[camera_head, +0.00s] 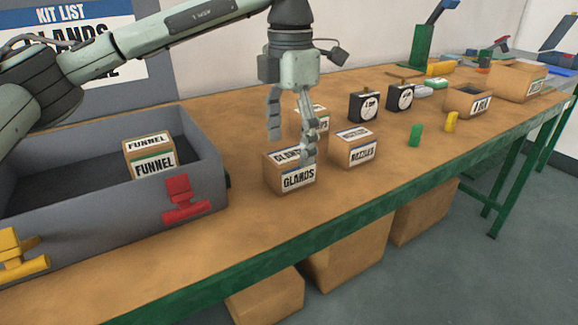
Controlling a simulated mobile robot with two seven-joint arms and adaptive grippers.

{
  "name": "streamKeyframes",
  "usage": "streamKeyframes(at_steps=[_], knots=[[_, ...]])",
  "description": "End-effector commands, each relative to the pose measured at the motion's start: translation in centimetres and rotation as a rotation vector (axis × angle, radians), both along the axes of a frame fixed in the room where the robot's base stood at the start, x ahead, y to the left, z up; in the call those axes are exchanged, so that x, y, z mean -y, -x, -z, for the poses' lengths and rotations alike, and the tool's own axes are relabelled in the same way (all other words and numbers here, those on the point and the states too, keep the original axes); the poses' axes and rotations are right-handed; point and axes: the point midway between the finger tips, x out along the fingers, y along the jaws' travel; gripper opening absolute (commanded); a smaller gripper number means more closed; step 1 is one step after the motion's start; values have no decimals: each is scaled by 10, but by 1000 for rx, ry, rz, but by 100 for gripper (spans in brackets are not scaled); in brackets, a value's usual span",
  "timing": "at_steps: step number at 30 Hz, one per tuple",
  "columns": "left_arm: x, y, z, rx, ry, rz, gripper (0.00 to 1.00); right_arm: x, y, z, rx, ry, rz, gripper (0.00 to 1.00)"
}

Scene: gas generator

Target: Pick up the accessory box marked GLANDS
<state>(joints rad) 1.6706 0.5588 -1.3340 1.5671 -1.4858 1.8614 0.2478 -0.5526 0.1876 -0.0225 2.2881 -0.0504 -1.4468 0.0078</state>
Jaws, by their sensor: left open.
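The GLANDS box (277,180) is a small brown carton with white labels on its top and front. It stands on the wooden bench top, right of the grey bin. My left gripper (291,150) comes down from above with its fingers apart, at the box. One finger is over the box's back left side and the other is in front of its right part, hiding some of the labels. I cannot tell whether the fingers touch the box. My right gripper is not in view.
The grey bin (214,150) at left holds a FUNNEL box (141,145), with a red valve (180,195) at its front. A NOZZLES box (355,150) stands close right of GLANDS; another box (318,115) is behind. Two black gauges (364,107) stand farther back. The front bench is clear.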

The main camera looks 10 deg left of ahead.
Motion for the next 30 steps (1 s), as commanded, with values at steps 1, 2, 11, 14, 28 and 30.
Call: streamKeyframes(at_steps=[1, 2, 11, 14, 28, 30], knots=[[-1, 0, 8, -4, -1, -1, 76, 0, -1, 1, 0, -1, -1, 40], [-1, 0, 13, -4, 0, -1, 76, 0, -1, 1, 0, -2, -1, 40], [0, 0, 41, -1, 2, -1, 76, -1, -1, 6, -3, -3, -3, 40], [0, 0, 41, -1, 2, -1, 76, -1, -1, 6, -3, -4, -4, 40], [0, 0, 41, -1, 2, -1, 20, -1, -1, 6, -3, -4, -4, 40], [0, 0, 41, 0, 3, -1, 17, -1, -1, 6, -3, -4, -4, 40]])
